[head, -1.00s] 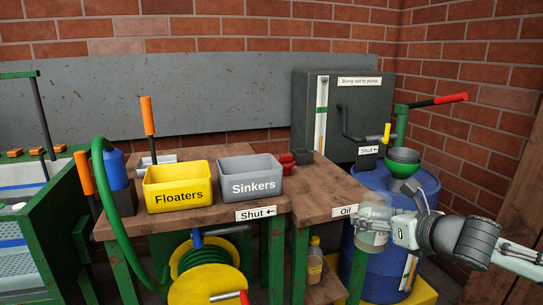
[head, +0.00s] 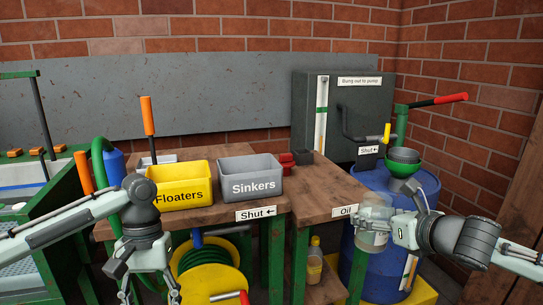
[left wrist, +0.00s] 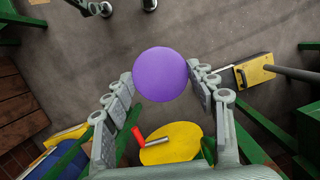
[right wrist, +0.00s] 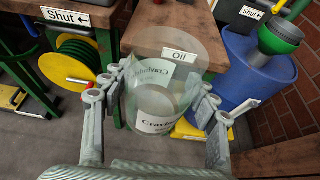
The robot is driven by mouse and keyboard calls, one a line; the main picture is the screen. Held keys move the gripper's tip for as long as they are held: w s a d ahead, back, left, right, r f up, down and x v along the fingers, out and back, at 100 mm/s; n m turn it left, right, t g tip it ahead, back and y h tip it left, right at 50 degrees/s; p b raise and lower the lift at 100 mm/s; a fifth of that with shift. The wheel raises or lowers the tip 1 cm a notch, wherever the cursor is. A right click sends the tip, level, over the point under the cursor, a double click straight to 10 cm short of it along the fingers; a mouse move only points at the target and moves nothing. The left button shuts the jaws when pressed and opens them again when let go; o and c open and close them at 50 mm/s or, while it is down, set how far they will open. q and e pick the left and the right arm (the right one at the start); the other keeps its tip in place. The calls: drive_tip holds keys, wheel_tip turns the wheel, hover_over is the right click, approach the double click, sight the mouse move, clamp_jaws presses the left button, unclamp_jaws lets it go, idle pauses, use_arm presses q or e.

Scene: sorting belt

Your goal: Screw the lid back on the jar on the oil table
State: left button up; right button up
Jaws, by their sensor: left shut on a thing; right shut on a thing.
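My right gripper (head: 392,228) is shut on a clear glass jar (head: 368,238) at the front right corner of the oil table (head: 325,200). In the right wrist view the jar (right wrist: 172,82) sits between the fingers (right wrist: 163,98), with a white label and a wide, open-looking mouth. My left gripper (head: 148,290) is at the lower left in the head view, in front of the yellow bin. In the left wrist view its fingers (left wrist: 160,85) are shut on a round purple lid (left wrist: 160,74). The lid cannot be made out in the head view.
A yellow Floaters bin (head: 180,196) and a grey Sinkers bin (head: 252,187) stand on the left table. A yellow hose reel (head: 212,283) is below. A blue barrel (head: 384,272) with a green funnel (head: 403,166) stands behind the jar.

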use_arm(q)
drive_tip(key=d+r, duration=0.1)
drive_tip(key=w+d+r+m, duration=0.1)
drive_tip(key=d, duration=0.1)
drive_tip(key=shift+w+d, duration=0.1)
use_arm(e)
drive_tip(key=s+a+f, duration=0.5)
drive_tip(key=s+f, duration=0.1)
drive_tip(key=s+f+m+h, duration=0.2)
drive_tip(key=s+m+h, duration=0.1)
drive_tip(key=s, duration=0.6)
drive_tip(key=shift+d+f+t+h, duration=0.15)
drive_tip(key=shift+d+t+h, duration=0.25)
drive_tip(key=shift+d+h, duration=0.1)
drive_tip(key=shift+a, duration=0.15)
drive_tip(key=s+a+r+n+g+y, duration=0.1)
drive_tip(key=s+a+n+g+y, duration=0.1)
drive_tip(key=a+n+y, duration=0.5)
drive_tip(key=a+g+y, duration=0.1)
drive_tip(key=a, duration=0.5)
drive_tip(key=shift+a+n+y, duration=0.25)
drive_tip(key=shift+n+y, duration=0.05)
drive_tip(key=shift+y, duration=0.1)
drive_tip(key=shift+s, duration=0.1)
